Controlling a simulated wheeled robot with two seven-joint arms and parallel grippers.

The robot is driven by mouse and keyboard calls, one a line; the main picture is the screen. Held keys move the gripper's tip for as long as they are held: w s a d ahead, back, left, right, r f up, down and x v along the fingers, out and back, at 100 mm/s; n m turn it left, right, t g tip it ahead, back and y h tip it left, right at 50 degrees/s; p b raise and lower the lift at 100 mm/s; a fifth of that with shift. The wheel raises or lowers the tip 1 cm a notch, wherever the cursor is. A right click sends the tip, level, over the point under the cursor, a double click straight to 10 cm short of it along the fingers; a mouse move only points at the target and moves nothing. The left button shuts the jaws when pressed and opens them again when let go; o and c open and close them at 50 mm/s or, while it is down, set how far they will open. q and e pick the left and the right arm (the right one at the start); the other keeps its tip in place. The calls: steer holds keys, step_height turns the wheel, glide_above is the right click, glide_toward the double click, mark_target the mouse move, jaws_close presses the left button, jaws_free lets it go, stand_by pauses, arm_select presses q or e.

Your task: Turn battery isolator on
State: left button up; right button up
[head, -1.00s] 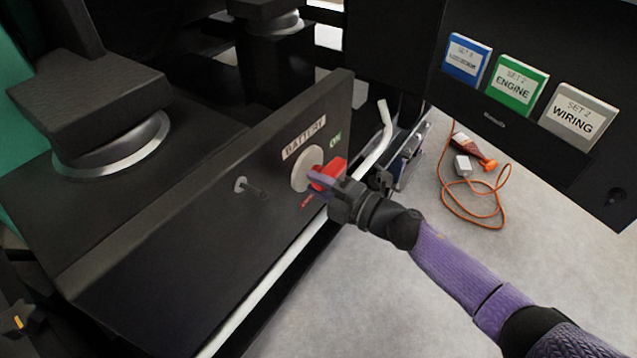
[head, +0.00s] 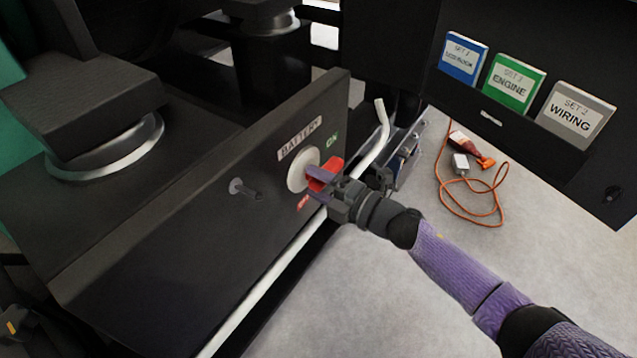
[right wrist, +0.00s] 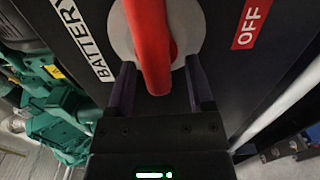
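The battery isolator sits on a dark upright panel (head: 190,240), under a BATTERY label (head: 299,141). It has a round pale base (head: 298,176) and a red handle (head: 338,164). The green ON mark (head: 332,139) is at its upper right and the red OFF mark (head: 303,203) below it. My right gripper (head: 319,181) is at the handle. In the right wrist view, the red handle (right wrist: 150,45) stands between the two spread fingers (right wrist: 162,90), with gaps beside it. The OFF label (right wrist: 251,23) is on the right there.
A small grey knob (head: 238,187) projects from the panel left of the isolator. A bent white pipe (head: 380,135) is close behind the gripper. Blue, green and grey binders (head: 575,112) stand at the upper right. An orange cable (head: 470,217) lies on the floor.

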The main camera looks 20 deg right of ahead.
steer(key=shift+s, duration=0.2)
arm_select(q)
steer(key=p+v, duration=0.3)
steer(key=shift+w+a, duration=0.15)
steer(key=shift+w, duration=0.15)
arm_select(e)
steer(key=v, duration=0.9)
steer(key=shift+s+d, duration=0.2)
steer(key=shift+d, duration=0.05)
arm_select(q)
steer(key=shift+s, duration=0.15)
